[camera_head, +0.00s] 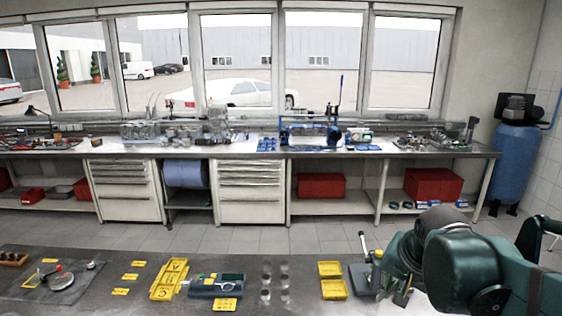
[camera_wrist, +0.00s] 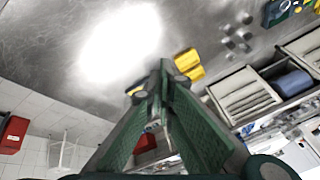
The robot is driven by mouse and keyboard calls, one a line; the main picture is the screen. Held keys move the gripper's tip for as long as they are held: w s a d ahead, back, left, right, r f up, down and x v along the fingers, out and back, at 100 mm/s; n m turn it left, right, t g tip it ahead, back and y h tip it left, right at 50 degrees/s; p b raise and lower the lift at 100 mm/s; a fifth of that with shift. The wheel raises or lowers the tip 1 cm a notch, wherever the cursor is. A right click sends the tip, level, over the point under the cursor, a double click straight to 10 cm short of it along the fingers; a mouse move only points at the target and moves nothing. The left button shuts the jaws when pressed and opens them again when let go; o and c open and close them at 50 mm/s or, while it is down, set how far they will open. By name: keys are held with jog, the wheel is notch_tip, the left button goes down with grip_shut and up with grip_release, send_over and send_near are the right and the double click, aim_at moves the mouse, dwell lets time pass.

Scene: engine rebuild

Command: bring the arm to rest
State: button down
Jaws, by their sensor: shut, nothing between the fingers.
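My gripper (camera_wrist: 160,75) shows in the wrist view as two green fingers that come together at their tips, with nothing between them. In the head view my green arm reaches in from the right edge, and my gripper (camera_head: 400,296) is low over the right part of the near bench, partly hidden by the arm. The near bench top (camera_head: 120,262) is grey metal. In the wrist view the bench (camera_wrist: 60,50) fills the upper left, with a bright glare on it.
Two yellow trays (camera_head: 332,280) lie left of my gripper, near a stand with a lever (camera_head: 363,245). Yellow bins (camera_head: 170,280), a grey-blue tray (camera_head: 213,290) and small metal parts (camera_head: 266,280) lie farther left. A blue tank (camera_head: 517,165) stands at the right wall.

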jog(key=s+a+f+n+t+b, duration=0.1)
jog(key=s+a+f+n, duration=0.1)
jog(key=s, duration=0.3)
jog(key=s+a+f+n+t, duration=0.1)
jog(key=s+a+f+n, duration=0.1)
jog(key=s+n, duration=0.2)
jog(key=shift+s+a+f+n+b, duration=0.25)
jog(key=shift+s+n+b, duration=0.15)
jog(key=shift+s, duration=0.55)
jog(key=c, duration=3.2)
grip_release()
jog(key=shift+c, duration=0.2)
